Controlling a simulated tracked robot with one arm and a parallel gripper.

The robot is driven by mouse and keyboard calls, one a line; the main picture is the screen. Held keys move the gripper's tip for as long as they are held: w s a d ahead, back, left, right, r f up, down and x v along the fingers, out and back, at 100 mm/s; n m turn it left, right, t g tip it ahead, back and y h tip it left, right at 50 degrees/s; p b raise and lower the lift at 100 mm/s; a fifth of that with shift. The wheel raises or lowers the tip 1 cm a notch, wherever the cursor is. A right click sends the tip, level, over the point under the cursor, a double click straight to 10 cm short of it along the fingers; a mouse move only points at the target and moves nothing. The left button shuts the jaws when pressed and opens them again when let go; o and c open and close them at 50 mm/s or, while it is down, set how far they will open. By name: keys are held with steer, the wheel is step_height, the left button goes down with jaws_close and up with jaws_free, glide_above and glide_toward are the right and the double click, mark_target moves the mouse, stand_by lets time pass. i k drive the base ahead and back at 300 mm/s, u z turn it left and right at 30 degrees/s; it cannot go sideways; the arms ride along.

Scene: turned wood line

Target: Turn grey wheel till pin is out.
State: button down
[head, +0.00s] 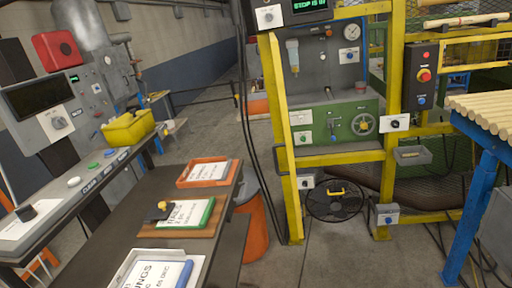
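A dark round guard (335,200) with a yellow bar stands low below the panel. A yellow post (283,140) rises left of it. A dark bench (120,240) with trays fills the lower left. Wooden rods (487,110) lie on a blue stand at right. Floor (325,260) in front looks clear.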

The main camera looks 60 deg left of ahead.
mark_target(364, 126)
steer(key=k, duration=1.2)
steer(key=u, duration=1)
steer(key=i, duration=1.05)
